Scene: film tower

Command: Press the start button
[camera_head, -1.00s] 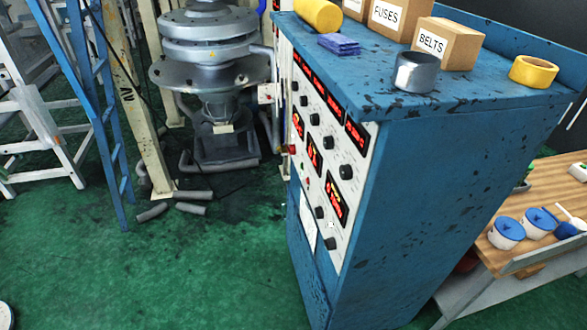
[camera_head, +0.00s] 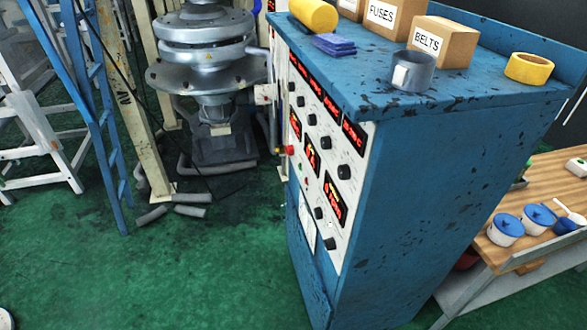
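A blue control cabinet (camera_head: 420,190) stands at the centre right, with a white panel of knobs and red digital displays (camera_head: 338,205) on its left-facing side. A red button (camera_head: 290,150) sticks out at the panel's far left edge. Small buttons (camera_head: 306,180) sit low on the panel, too small to read. I cannot tell from any label which one is the start button. Neither of my grippers shows in the head view.
Boxes marked FUSES (camera_head: 394,22) and BELTS (camera_head: 443,42), a grey tape roll (camera_head: 412,72) and a yellow roll (camera_head: 530,68) sit on the cabinet. A wooden table (camera_head: 525,215) stands right, blue ladder (camera_head: 95,110) and grey machine (camera_head: 208,80) left. Green floor is open in front.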

